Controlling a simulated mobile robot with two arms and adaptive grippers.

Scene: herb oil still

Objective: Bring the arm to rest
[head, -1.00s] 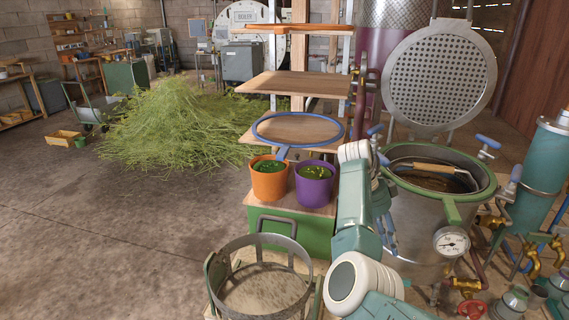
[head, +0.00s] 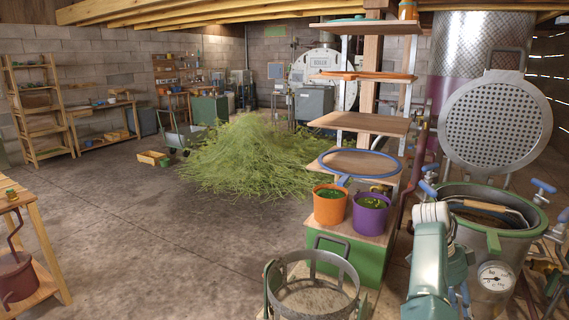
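One of my arms, pale green and white (head: 430,262), stands upright at the lower right of the head view, in front of the steel still pot (head: 493,252). It seems to be my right arm. Its gripper cannot be made out; the arm's own links and the picture's lower edge hide its far end. My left arm and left gripper are not in view.
The pot is open, with its perforated lid (head: 495,125) raised behind. A metal basket (head: 312,290) stands left of my arm. An orange bucket (head: 329,205) and a purple bucket (head: 370,215) sit on the wooden stand.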

